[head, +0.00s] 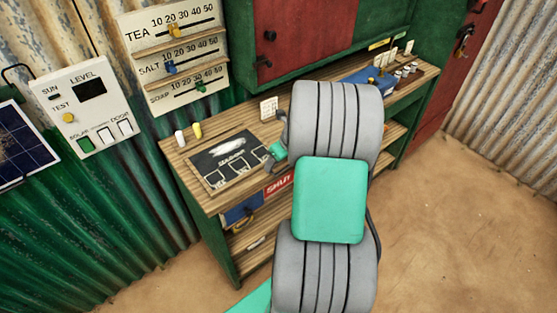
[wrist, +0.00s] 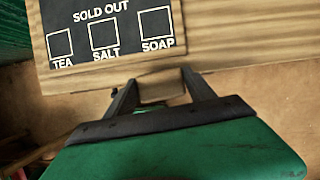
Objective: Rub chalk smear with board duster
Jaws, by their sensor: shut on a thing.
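A dark slate board (head: 208,181) lies on the wooden counter, with a white chalk smear (head: 231,146) across its far part. The board also shows in the wrist view (wrist: 85,17), with "SOLD OUT" and boxes for tea, salt and soap; the smear is outside that view. My gripper (wrist: 158,82) is shut on a tan, wood-coloured block, which looks like the board duster (wrist: 158,91), off the board's lettered edge. I cannot tell how high the duster is above the counter.
White (head: 180,137) and yellow (head: 197,131) sticks stand on the counter behind the board. A small white card (head: 269,108) stands to the right of them. A blue box (head: 373,80) and small jars are farther right. A red "SHUT" sign (head: 279,185) hangs at the front edge.

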